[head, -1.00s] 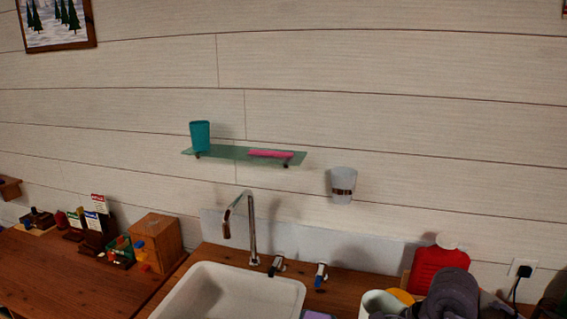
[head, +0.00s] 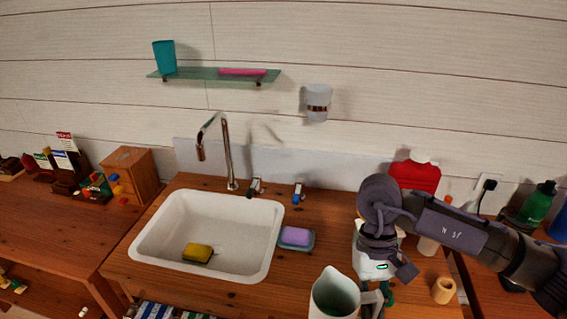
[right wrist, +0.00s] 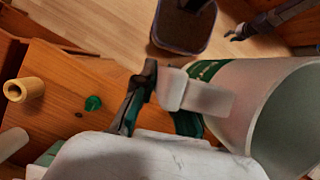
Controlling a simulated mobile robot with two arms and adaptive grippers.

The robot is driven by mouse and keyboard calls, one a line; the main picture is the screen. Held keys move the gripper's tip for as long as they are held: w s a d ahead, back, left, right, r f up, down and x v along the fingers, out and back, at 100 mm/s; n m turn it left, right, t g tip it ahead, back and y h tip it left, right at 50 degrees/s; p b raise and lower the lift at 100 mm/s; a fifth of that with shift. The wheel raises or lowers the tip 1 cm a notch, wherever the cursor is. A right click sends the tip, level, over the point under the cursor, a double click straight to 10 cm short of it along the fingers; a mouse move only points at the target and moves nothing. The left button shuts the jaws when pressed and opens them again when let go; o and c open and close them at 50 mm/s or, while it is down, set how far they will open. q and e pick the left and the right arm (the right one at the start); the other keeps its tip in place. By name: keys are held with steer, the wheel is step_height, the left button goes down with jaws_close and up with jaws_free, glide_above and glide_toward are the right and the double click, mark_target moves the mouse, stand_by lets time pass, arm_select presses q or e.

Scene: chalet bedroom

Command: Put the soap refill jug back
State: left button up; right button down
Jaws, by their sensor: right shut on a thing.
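The soap refill jug (head: 333,297) is a pale, open-topped jug at the bottom of the head view, by the counter's front edge. It looms large at the right of the right wrist view (right wrist: 235,100), with its mouth facing right. My right gripper (head: 374,297) comes in from the right and is shut on the jug's handle (right wrist: 195,95). In the right wrist view, its fingers (right wrist: 150,97) meet the handle. What looks like my left gripper (right wrist: 236,32) is small at the upper right there; its jaw opening is unclear.
A white sink (head: 262,245) holds a yellow sponge (head: 197,252). A purple sponge (head: 295,235) lies on a dish right of it. A tan cup (head: 443,290), a white bottle (head: 428,244) and a red bottle (head: 415,176) stand on the right. A dark bin (right wrist: 182,25) is below.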

steer(key=shift+w+f+m, duration=0.1)
steer(key=shift+f+m, duration=0.05)
steer(key=shift+m, duration=0.15)
steer(key=w+d+f+m+t+y+b, duration=0.1)
steer(key=w+d+m+t+y+b, duration=0.35)
steer(key=m, duration=1.15)
steer(key=w+a+f+p, duration=0.1)
steer(key=w+a+f, duration=0.2)
steer(key=w+a+f+p, duration=0.1)
steer(key=w+a+f, duration=0.2)
steer(key=f, duration=0.1)
steer(key=w+a+f, duration=0.3)
steer(key=f, duration=0.1)
steer(key=shift+w+a+p, duration=0.15)
steer(key=shift+w+p, duration=0.05)
steer(key=shift+p, duration=0.2)
steer(key=shift+f, duration=0.1)
